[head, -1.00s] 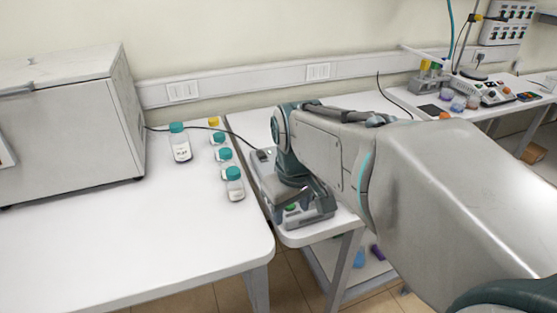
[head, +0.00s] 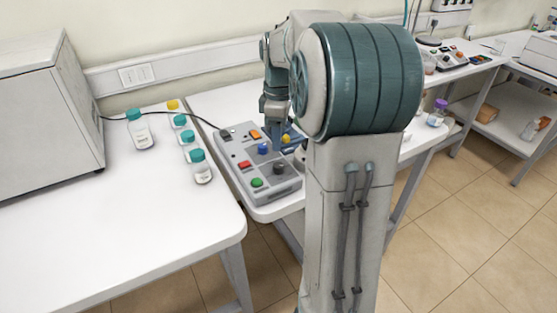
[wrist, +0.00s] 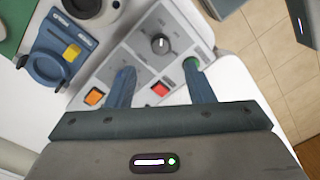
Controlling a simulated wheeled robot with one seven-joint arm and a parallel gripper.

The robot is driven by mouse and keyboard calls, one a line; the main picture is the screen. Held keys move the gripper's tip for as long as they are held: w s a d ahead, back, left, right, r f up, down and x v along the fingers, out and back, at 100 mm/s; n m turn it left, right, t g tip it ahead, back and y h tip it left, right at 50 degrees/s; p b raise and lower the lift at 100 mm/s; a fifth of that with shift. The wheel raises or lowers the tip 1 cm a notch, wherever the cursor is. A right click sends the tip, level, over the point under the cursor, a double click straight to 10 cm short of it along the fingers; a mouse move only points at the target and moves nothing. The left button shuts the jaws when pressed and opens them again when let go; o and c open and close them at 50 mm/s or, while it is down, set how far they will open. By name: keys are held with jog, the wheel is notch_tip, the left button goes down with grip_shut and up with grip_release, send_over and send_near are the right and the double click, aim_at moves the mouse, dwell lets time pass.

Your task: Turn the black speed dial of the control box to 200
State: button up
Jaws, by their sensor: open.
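The grey control box (head: 228,147) stands on the right-hand white table in the head view. Its black dial (head: 279,168) sits on the box's right part; in the wrist view the dial (wrist: 160,43) shows a short white mark, but I cannot read its scale. My gripper (head: 275,130) points down above the far part of the box. In the wrist view my gripper (wrist: 158,68) is open and empty, its two blue-grey fingers spread apart. The dial lies just beyond the fingertips, between their lines, and appears untouched.
The box also has an orange button (head: 255,135), a red button (head: 244,164), a green button (head: 257,183) and a blue button (head: 262,149). A blue device with a yellow part (wrist: 72,52) lies beside it. Teal-capped bottles (head: 200,168) stand on the left table.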

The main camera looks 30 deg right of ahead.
aim_at(279, 164)
notch_tip(279, 164, down, 9)
jog(key=shift+s+a+r, duration=0.1)
jog(key=shift+s, duration=0.05)
jog(key=c, duration=1)
